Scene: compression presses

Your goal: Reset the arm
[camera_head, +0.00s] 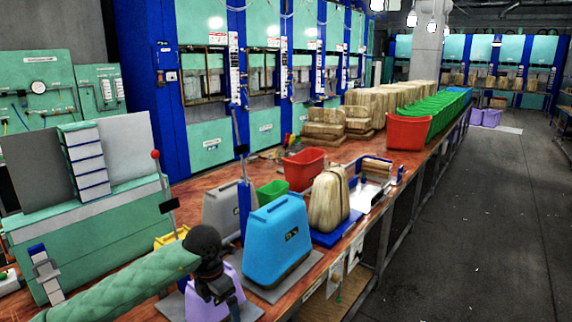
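My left arm (130,279) comes in from the lower left, in a quilted green sleeve. It ends in a black wrist and gripper (222,290) pointing down at the near edge of the wooden workbench (285,306). The gripper is in front of a lilac block (207,306) and just left of a blue block-shaped press (275,240). The fingers are dark and partly cut off by the lower edge, so I cannot tell whether they are open or touch anything. My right arm and gripper are not in view.
A grey block (220,212), green bin (271,194), red bins (304,168) and a tan block on a blue base (330,200) crowd the bench. A green machine (90,232) stands left; tall blue-framed presses (205,85) stand behind. The floor (470,230) at right is clear.

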